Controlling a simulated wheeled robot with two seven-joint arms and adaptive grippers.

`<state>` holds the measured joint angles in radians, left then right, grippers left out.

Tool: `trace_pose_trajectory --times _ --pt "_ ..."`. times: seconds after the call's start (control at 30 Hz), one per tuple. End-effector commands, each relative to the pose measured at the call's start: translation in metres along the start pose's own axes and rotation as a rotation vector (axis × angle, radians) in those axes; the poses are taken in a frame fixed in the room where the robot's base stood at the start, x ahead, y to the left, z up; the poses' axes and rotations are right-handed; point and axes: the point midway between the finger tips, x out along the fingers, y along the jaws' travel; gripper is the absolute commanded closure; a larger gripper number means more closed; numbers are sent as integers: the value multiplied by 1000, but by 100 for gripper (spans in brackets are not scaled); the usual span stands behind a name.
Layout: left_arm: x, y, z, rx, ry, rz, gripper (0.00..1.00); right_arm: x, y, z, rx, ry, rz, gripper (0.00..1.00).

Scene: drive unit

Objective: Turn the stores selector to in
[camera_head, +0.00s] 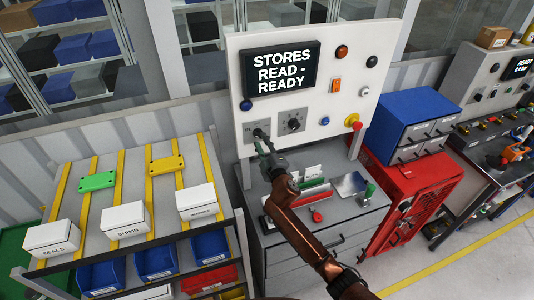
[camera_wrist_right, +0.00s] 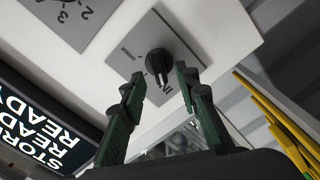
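The stores selector (camera_wrist_right: 158,62) is a black knob on a grey plate (camera_wrist_right: 128,62) on the white panel. In the right wrist view its handle points down, close to the "IN" lettering; another label at the plate's upper left is too small to read surely. My right gripper (camera_wrist_right: 159,78) has its two green fingers apart, one on each side of the knob's lower end. I cannot tell whether either finger touches it. In the head view my right gripper (camera_head: 262,140) is at the panel's lower left and partly hides the selector. My left gripper is not in view.
The white panel (camera_head: 325,70) has a display (camera_head: 280,69) reading "STORES READ - READY", a numbered dial (camera_head: 293,123) beside the selector, and several buttons and lamps. Below stands a grey bench with small items. A rack (camera_head: 90,215) with labelled boxes stands left, a red cabinet (camera_head: 405,200) right.

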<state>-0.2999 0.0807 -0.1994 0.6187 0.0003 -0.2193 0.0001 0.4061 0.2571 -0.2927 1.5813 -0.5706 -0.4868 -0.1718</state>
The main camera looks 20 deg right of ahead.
Motion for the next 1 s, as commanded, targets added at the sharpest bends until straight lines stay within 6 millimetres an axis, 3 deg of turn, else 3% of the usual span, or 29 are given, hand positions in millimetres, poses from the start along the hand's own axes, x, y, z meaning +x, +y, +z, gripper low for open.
trace_pose_trajectory --times 0.2,0.4,0.6,1.0 --pt "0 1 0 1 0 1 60 -48 -1 1 0 0 -1 71" --pt "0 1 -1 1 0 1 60 -82 -1 0 1 1 -2 71" --pt "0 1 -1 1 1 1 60 -96 0 0 1 1 -1 71" --pt "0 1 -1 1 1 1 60 -97 0 0 0 1 -1 71"
